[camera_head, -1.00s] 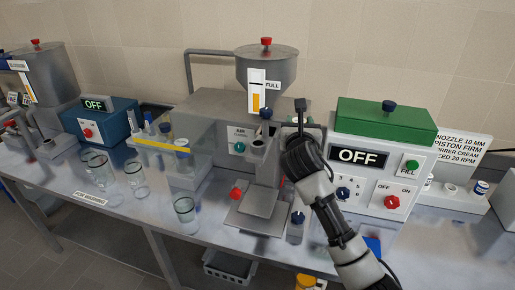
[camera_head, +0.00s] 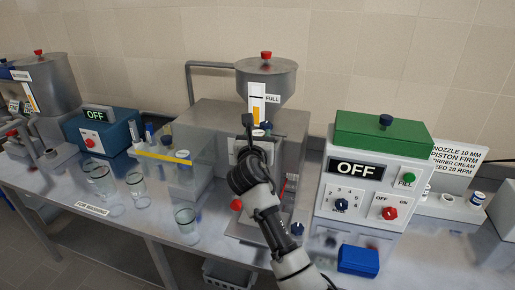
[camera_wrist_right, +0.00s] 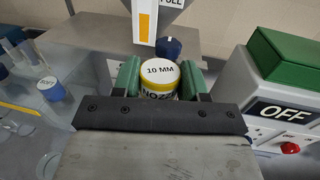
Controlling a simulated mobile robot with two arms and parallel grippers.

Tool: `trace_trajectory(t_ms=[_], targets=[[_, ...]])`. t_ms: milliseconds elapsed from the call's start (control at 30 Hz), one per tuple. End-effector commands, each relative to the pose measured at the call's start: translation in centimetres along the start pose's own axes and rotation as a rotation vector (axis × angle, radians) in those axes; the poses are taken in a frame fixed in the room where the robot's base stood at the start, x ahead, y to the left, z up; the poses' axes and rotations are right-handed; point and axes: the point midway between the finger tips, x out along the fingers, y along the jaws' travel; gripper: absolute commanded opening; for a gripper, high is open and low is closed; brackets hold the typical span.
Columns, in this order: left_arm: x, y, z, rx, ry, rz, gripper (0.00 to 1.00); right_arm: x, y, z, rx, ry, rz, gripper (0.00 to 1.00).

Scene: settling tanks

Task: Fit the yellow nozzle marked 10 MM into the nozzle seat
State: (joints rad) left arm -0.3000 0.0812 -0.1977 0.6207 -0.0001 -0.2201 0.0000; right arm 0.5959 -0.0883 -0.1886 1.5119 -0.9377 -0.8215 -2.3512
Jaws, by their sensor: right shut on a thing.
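The yellow nozzle (camera_wrist_right: 158,88) has a white top marked 10 MM, and it sits upright between the green finger pads of my right gripper (camera_wrist_right: 160,80) in the right wrist view. The gripper is shut on it. In the head view my right gripper (camera_head: 248,138) is in front of the grey filling machine (camera_head: 212,117), below its hopper (camera_head: 266,79). The nozzle seat is hidden behind my gripper and arm, and I cannot tell how far the nozzle is from it. My left gripper is not in view.
A control box (camera_head: 352,195) with a green lid (camera_head: 385,136) and an OFF display stands close on the right. A blue block (camera_head: 358,260) lies before it. Glass beakers (camera_head: 187,222) stand on the bench at left. A dark blue knob (camera_wrist_right: 169,47) is just behind the nozzle.

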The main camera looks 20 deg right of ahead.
Motion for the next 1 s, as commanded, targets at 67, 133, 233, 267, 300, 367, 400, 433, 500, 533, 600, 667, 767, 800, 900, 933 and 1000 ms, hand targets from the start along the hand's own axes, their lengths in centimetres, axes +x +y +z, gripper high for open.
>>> trace_trajectory(t_ms=[67, 133, 233, 267, 300, 367, 400, 433, 500, 533, 600, 667, 767, 800, 900, 933, 1000], targets=[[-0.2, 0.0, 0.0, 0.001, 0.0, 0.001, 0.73, -0.1, 0.1, -0.8, -0.003, 0.003, 0.0, 0.19], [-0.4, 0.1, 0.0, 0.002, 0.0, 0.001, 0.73, -0.1, 0.1, -1.9, -0.004, 0.005, 0.0, 0.19], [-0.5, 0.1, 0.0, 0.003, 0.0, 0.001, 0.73, -0.1, 0.1, -3.3, -0.002, 0.004, 0.0, 0.19], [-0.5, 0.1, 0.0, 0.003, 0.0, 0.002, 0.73, -0.1, 0.1, -3.6, -0.002, 0.002, 0.001, 0.19], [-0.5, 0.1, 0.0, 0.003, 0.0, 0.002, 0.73, -0.1, 0.1, -3.9, -0.002, 0.002, 0.001, 0.19], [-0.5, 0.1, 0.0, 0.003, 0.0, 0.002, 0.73, -0.1, 0.1, -4.1, -0.001, 0.001, 0.001, 0.19], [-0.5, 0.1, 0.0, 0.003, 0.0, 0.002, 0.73, -0.1, 0.1, -4.1, -0.001, 0.001, 0.001, 0.19], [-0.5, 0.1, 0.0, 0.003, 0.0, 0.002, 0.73, -0.1, 0.1, -4.1, -0.001, 0.0, 0.001, 0.19], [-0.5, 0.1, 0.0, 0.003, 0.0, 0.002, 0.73, -0.1, 0.1, -4.1, -0.001, 0.0, 0.001, 0.19], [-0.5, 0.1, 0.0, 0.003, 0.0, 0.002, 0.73, -0.1, 0.1, -4.1, -0.001, 0.0, 0.001, 0.19], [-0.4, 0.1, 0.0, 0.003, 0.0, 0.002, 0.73, -0.1, 0.1, -4.1, -0.001, 0.0, 0.001, 0.19], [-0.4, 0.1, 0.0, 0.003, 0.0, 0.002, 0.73, -0.1, 0.1, -4.3, -0.001, 0.0, 0.001, 0.19], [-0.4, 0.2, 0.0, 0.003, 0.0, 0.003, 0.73, -0.1, 0.1, -4.5, -0.001, 0.0, 0.001, 0.47], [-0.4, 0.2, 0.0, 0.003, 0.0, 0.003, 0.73, -0.1, 0.1, -4.4, -0.001, 0.001, 0.001, 0.53], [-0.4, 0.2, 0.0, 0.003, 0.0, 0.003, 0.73, -0.1, 0.1, -4.4, -0.001, 0.001, 0.001, 0.68], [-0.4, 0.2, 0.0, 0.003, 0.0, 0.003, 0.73, -0.1, 0.1, -4.4, -0.001, 0.001, 0.001, 0.68], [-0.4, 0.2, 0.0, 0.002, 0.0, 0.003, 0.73, -0.1, 0.1, -4.4, -0.001, 0.001, 0.001, 0.68]])
